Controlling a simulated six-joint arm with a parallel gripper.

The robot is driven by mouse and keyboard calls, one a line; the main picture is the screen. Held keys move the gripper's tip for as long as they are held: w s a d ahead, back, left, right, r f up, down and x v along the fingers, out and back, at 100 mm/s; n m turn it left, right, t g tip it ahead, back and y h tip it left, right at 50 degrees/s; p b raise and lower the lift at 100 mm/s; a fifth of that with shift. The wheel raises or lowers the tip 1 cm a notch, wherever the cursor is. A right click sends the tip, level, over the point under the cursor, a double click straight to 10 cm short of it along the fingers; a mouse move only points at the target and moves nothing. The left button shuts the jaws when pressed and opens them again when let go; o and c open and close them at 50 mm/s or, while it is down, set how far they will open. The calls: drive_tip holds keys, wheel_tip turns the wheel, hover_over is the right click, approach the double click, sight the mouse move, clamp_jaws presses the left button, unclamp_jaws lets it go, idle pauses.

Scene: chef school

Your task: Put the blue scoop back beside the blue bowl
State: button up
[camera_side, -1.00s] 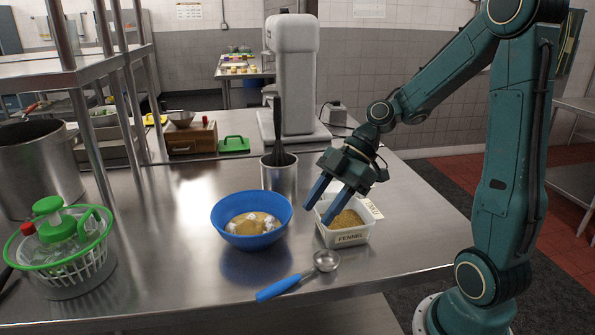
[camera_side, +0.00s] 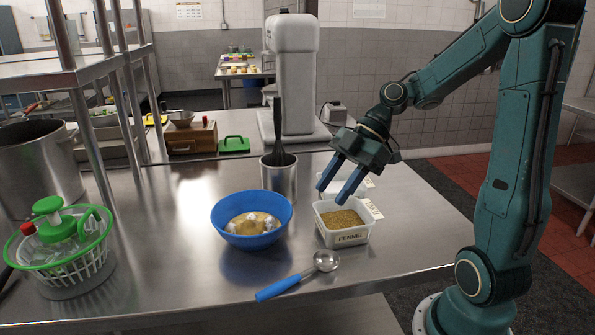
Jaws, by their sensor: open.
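The blue scoop (camera_side: 284,284) lies on the steel table near its front edge. Its blue handle points to the lower left and its metal cup is at the upper right. The blue bowl (camera_side: 228,236) stands just behind the scoop and holds tan powder with several whitish lumps. My gripper (camera_side: 341,189) is open and empty. Its two blue fingers point down and left, above and behind the fennel tub, to the right of the bowl. The scoop and bowl are apart from the gripper.
The white fennel tub (camera_side: 345,238) stands right of the bowl. A metal canister (camera_side: 279,178) with a dark utensil stands behind the bowl. A green-rimmed basket (camera_side: 66,262) is at the left. A stand mixer (camera_side: 292,75) is at the back. The table between basket and bowl is clear.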

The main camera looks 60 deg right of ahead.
drive_tip(key=shift+a, duration=0.15)
drive_tip(key=s+a+r+m+t+h, duration=0.1)
drive_tip(key=s+r+m+h, duration=0.1)
drive_tip(key=s+m+h, duration=0.2)
drive_tip(key=s+a+r+m+t+h, duration=0.1)
drive_tip(key=s+a+m+h, duration=0.1)
drive_tip(key=s+m+h, duration=0.2)
drive_tip(key=s+m, duration=0.3)
drive_tip(key=m, duration=0.2)
drive_tip(key=shift+r, duration=0.4)
